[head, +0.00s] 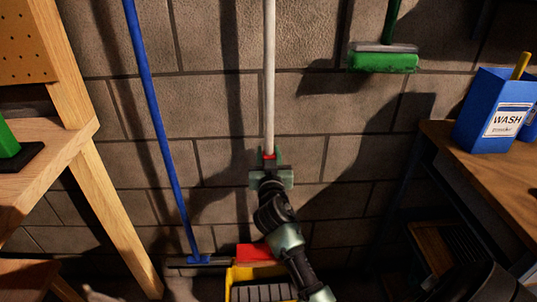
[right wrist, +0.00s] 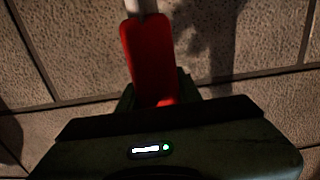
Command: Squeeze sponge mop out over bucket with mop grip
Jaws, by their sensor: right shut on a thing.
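The sponge mop's white handle (head: 269,80) stands upright in front of the wall in the head view. Its red grip (head: 268,156) shows at my right gripper (head: 267,168), which is shut on it. In the right wrist view the red grip (right wrist: 150,58) rises between the fingers of my right gripper (right wrist: 155,98), with the white handle (right wrist: 145,7) above it. The yellow bucket (head: 233,282) is at the bottom of the head view, partly cut off and partly behind my arm. A red part (head: 256,252) shows at its back edge. The mop's sponge cannot be made out. My left gripper is not in view.
A blue-handled tool (head: 153,95) leans on the wall to the left. A green brush (head: 383,59) hangs at the upper right. A wooden bench (head: 40,150) stands left. A wooden worktop (head: 490,175) with a blue wash powder box (head: 488,110) stands right.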

